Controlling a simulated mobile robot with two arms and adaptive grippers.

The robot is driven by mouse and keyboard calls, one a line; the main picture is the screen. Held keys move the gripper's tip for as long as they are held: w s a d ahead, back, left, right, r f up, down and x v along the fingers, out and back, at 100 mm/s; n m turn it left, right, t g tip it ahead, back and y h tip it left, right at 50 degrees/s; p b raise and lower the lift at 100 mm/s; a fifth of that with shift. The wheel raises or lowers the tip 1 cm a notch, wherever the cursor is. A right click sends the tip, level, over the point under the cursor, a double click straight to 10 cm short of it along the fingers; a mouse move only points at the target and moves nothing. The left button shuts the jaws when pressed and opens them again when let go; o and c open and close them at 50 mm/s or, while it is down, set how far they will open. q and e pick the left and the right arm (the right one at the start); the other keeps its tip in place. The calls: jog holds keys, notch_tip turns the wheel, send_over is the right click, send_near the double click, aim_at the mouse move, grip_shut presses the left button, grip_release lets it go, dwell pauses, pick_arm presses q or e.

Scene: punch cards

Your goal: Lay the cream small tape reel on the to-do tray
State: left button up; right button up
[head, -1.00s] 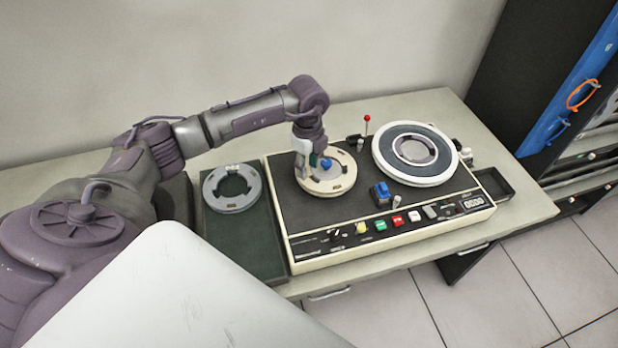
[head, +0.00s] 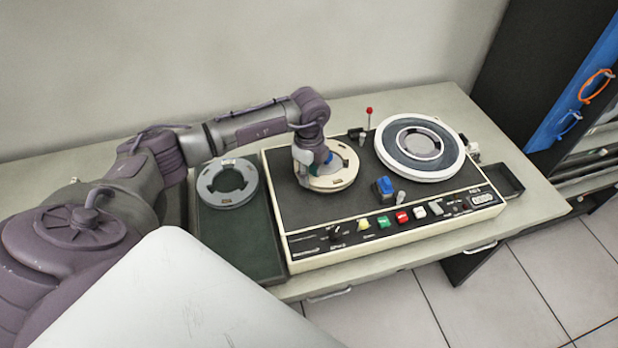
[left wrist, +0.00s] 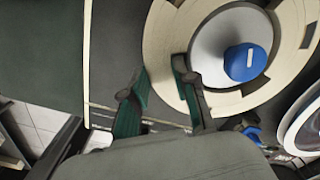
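The cream small tape reel (head: 343,178) lies flat around the left spindle of the tape deck. It also shows in the left wrist view (left wrist: 160,40), around a pale hub with a blue knob (left wrist: 245,62). My left gripper (head: 316,170) points down at the reel's left side. In the left wrist view its two green-padded fingers (left wrist: 158,82) are apart, one outside the rim and one on the hub side. I cannot see firm contact. A dark green flat tray (head: 240,245), which looks like the to-do tray, lies left of the deck. My right gripper is out of view.
A grey reel (head: 228,183) lies on the far part of the green tray; its near part is bare. The tape deck (head: 290,205) has a large white-rimmed reel (head: 420,148) at right, a red-tipped lever (head: 369,112) and front buttons. A small black tray (head: 503,180) is at far right.

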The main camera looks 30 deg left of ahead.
pick_arm(q)
grip_shut()
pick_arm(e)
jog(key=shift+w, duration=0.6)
pick_arm(q)
jog(key=shift+r, duration=0.15)
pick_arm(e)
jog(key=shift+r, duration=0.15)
pick_arm(q)
jog(key=shift+r+p, duration=1.45)
jog(key=shift+r, duration=0.25)
jog(key=shift+r+p, duration=0.8)
jog(key=shift+r, duration=0.4)
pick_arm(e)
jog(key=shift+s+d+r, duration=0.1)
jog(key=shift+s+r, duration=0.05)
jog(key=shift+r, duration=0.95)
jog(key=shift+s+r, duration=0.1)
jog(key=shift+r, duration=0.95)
